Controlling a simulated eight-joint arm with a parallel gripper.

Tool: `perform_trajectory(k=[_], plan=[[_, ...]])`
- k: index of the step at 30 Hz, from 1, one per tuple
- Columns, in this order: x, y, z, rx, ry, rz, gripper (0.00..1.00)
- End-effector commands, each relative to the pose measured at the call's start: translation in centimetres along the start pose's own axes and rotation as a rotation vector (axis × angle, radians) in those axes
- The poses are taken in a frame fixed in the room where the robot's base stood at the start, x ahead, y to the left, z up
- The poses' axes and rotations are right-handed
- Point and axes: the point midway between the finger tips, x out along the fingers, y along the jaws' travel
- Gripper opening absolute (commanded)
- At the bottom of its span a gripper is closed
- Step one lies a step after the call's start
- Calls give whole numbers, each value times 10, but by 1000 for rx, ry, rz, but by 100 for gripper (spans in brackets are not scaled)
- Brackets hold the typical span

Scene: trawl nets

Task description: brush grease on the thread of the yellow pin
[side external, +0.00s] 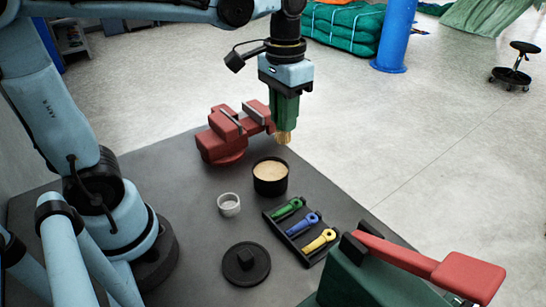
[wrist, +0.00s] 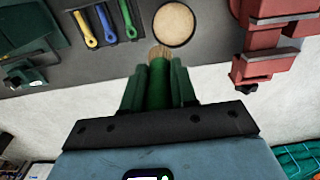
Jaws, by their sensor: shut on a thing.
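My gripper (side external: 284,107) is shut on a green-handled brush (wrist: 158,85), held upright with its pale bristles (side external: 283,137) pointing down. The bristles are in the air behind and slightly right of the open black grease tin (side external: 270,188), which holds tan grease (wrist: 173,24). The yellow pin (side external: 319,240) lies in the nearest slot of a black tray (side external: 288,246), beside a blue pin (side external: 302,223) and a green pin (side external: 288,208). The yellow pin also shows in the wrist view (wrist: 84,30). Its thread is too small to make out.
A red vise (side external: 225,135) stands at the table's back edge, close to the brush. A green tool with a red lever (side external: 420,263) is at front right.

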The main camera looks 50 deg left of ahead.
Motion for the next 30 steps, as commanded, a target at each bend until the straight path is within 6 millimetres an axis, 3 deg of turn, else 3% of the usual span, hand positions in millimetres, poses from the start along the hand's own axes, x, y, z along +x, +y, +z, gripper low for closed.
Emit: perform_trajectory(k=[9,15,21,30], plan=[[24,98,36,15,0,0,0],[36,141,66,10,0,0,0],[42,159,83,3,0,0,0],[56,162,85,0,0,0,0]])
